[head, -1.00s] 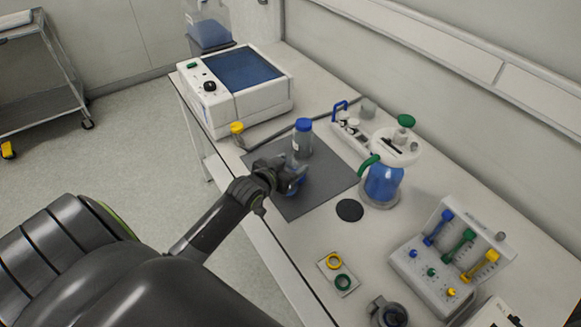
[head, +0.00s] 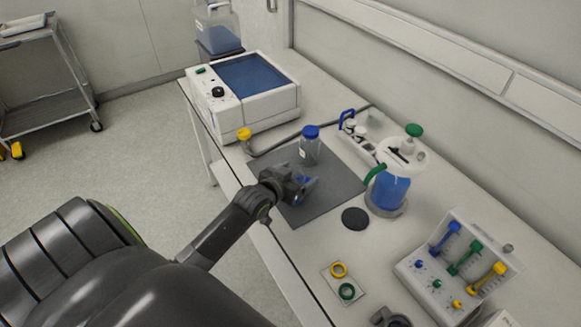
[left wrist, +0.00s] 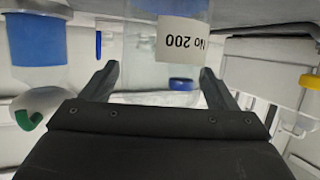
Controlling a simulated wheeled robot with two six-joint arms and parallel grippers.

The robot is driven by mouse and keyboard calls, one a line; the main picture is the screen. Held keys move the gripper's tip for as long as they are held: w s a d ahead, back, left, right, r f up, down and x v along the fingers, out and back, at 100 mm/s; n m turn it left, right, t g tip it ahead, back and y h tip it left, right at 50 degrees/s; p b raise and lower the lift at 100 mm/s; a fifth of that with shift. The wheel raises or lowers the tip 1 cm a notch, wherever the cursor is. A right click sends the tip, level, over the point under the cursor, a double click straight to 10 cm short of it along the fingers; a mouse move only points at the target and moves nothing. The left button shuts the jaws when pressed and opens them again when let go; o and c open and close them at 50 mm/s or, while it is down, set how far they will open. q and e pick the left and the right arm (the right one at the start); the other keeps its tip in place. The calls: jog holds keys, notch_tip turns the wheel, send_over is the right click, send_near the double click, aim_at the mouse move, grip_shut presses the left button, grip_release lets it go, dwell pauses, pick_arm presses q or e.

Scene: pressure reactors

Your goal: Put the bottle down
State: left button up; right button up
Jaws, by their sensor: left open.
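The clear bottle with a blue cap (head: 311,146) stands upright on the dark grey mat (head: 333,183). My left gripper (head: 303,186) is open and low over the mat, on the near side of the bottle. In the left wrist view the picture is upside down, and the bottle's white label (left wrist: 183,40) reads "No 200". The bottle shows there beyond and between the spread fingers (left wrist: 160,70), with no finger closed on it. My right gripper is out of view.
A white box device (head: 245,95) stands behind left, with a yellow-capped item (head: 244,134) by it. A blue jug (head: 389,190) and black disc (head: 355,219) are to the right. A rack with coloured handles (head: 455,262) and a ring plate (head: 343,281) lie nearer.

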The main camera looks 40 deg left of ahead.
pick_arm(q)
jog(key=shift+s+r, duration=0.15)
jog(key=shift+s, duration=0.15)
jog(key=v, duration=1.1)
jog(key=shift+s, duration=0.2)
jog(key=s+d+f+g+y, duration=0.1)
jog(key=s+d+f+g, duration=0.3)
jog(key=s, duration=0.6)
jog(key=s+f+g+y, duration=0.1)
jog(key=s+f+g, duration=0.2)
jog(key=s+g, duration=0.5)
notch_tip(320, 180, down, 24)
jog(key=s+a, duration=0.2)
jog(key=s+d+f+h, duration=0.1)
jog(key=s+d+f, duration=0.1)
jog(key=s+f, duration=1.3)
jog(key=shift+f+n+g, duration=0.3)
jog(key=shift+f+g, duration=0.1)
jog(key=shift+f, duration=0.15)
